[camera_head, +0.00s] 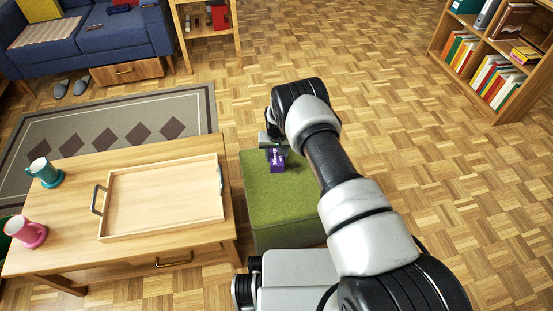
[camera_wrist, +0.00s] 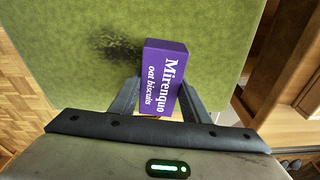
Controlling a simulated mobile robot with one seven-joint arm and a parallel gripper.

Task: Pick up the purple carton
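The purple carton (camera_wrist: 164,75), with white lettering "Mirenquo oat biscuits", is between the two fingers of my gripper (camera_wrist: 160,95) in the wrist view. The fingertips appear to press on its two long sides near its lower end. In the head view the carton (camera_head: 276,158) shows at the upper part of the green ottoman (camera_head: 280,204), just below my gripper (camera_head: 268,141). A dark shadow lies on the green top beside the carton. I cannot tell whether the carton rests on the ottoman or is slightly raised.
A wooden coffee table (camera_head: 75,220) stands left of the ottoman, bearing a wooden tray (camera_head: 160,233), a teal mug (camera_head: 44,172) and a pink mug (camera_head: 27,231). A bookshelf (camera_head: 477,82) is at the upper right, a blue sofa (camera_head: 97,42) at the upper left. Parquet floor is clear on the right.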

